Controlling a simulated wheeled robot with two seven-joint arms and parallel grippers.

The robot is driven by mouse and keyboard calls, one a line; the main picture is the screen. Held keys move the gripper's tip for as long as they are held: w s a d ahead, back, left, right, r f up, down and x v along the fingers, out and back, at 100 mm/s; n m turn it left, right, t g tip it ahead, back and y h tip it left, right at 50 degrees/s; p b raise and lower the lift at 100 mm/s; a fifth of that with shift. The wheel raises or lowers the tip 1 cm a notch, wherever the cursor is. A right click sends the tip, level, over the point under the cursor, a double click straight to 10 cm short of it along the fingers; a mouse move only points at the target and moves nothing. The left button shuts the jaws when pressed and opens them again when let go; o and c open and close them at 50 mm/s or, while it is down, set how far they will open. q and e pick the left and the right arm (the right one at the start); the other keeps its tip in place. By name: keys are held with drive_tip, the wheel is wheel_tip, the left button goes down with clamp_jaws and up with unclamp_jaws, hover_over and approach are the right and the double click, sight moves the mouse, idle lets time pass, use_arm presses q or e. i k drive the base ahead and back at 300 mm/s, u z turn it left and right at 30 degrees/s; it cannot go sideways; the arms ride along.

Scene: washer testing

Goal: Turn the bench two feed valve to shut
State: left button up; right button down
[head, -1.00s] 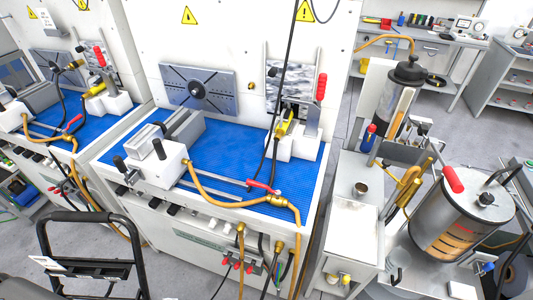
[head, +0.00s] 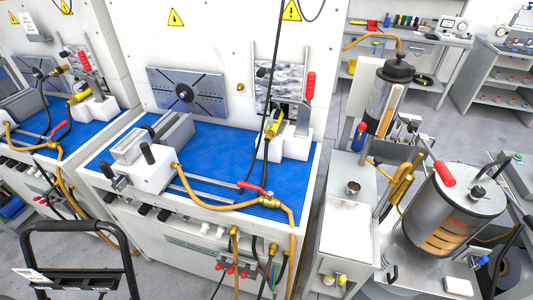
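A red lever valve (head: 254,188) sits at the front right edge of the nearer blue-topped bench (head: 225,160). It joins a yellow hose (head: 215,205) by a brass fitting (head: 269,201). Its lever slants slightly down to the right, above the hose; I cannot tell whether it is open or shut. A similar red lever (head: 61,130) is on the bench at the left (head: 30,117). I cannot read a bench number on either. Neither of my grippers is in view.
A black tubular frame (head: 75,226) stands at the lower left, before the benches. A white cabinet (head: 347,228) and a metal drum (head: 450,212) with a red handle stand at the right. A grey fixture (head: 150,160) sits on the nearer bench. Grey floor shows at the lower left.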

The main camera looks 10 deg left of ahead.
sight(269, 194)
drive_tip(key=z, duration=0.05)
drive_tip(key=k, duration=0.5)
drive_tip(key=z, duration=0.75)
